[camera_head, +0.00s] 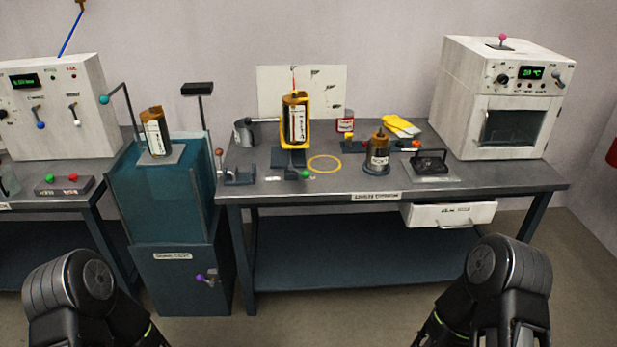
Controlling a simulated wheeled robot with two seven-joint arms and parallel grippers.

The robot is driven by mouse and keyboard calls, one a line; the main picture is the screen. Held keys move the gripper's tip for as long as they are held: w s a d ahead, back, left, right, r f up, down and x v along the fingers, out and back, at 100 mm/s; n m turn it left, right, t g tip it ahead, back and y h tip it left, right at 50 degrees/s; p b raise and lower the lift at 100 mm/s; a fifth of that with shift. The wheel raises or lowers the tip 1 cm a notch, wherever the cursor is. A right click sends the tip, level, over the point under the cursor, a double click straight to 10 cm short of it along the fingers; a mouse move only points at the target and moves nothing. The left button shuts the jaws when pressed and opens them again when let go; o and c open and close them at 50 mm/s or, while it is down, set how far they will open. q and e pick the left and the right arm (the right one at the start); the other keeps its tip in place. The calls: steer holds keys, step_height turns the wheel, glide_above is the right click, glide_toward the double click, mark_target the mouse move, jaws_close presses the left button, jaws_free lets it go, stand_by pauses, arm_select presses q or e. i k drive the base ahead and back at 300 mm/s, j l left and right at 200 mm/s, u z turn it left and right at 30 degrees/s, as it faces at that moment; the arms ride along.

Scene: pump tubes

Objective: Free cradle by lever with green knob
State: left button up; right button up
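A small green knob (305,174) sits low at the front of a dark base (289,158) on the middle table. A yellow cradle (283,138) stands upright on that base and holds an amber cylinder with a white label (297,122). The lever shaft of the green knob is too small to make out clearly. Only dark arm links of mine show at the bottom left and bottom right, in front of the table. Neither of my grippers can be seen.
Left of the cradle are a red-knobbed fixture (238,177) and a grey mug (244,131). A yellow ring (324,164) lies to its right, then a dark-based amber cylinder (379,153) and a black-handled plate (431,166). A white oven (505,98) stands far right. A drawer (449,214) juts out.

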mark_target(305, 175)
steer(key=i+u, duration=0.2)
steer(key=i, duration=0.35)
steer(key=i+l+u, duration=0.25)
steer(key=i, duration=0.25)
steer(key=i+l+u, duration=0.2)
steer(key=i, duration=0.35)
